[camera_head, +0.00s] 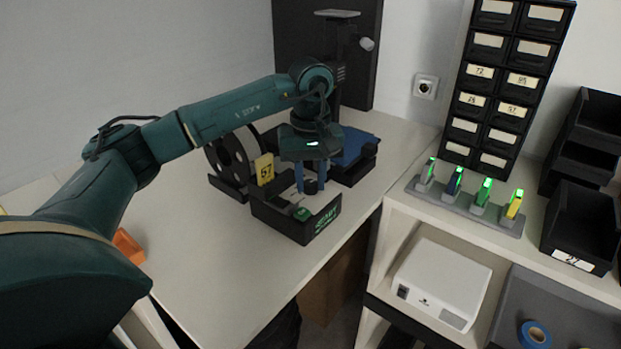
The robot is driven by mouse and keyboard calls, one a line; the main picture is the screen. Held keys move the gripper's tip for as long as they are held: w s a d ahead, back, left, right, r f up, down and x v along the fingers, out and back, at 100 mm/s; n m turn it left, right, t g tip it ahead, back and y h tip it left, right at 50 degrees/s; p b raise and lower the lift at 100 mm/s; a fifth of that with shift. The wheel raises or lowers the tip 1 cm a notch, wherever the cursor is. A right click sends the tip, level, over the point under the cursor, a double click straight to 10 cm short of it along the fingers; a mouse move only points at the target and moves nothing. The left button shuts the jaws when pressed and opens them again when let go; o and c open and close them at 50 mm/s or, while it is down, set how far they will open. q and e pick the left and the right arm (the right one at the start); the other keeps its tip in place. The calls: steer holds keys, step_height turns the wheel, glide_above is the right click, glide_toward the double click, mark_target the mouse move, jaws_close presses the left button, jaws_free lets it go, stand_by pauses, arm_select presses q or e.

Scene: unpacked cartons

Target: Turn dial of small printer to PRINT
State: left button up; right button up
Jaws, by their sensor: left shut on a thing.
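The small printer (284,222) is a dark unit on the light table, with green lettering on its front right face. My left gripper (311,182) points down over it from above, its blue fingers shut around the small dark dial (310,187) on its top. The fingers and wrist partly cover the dial, so its pointer and the PRINT mark cannot be read. A small green button (302,214) sits near the printer's front corner. My right gripper is not in view.
A dark reel (232,160) and a yellow tag reading 57 (264,169) stand close by the gripper. A black stand (340,60) rises behind. A rack of lit handhelds (465,205) and drawers (507,80) are at right. The table front (215,270) is clear.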

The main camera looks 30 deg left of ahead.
mark_target(310, 183)
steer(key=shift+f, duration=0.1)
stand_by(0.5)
arm_select(q)
steer(key=o, duration=1)
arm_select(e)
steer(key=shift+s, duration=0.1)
arm_select(q)
step_height(310, 183, up, 13)
steer(key=shift+r+p, duration=0.1)
steer(key=shift+p, duration=0.5)
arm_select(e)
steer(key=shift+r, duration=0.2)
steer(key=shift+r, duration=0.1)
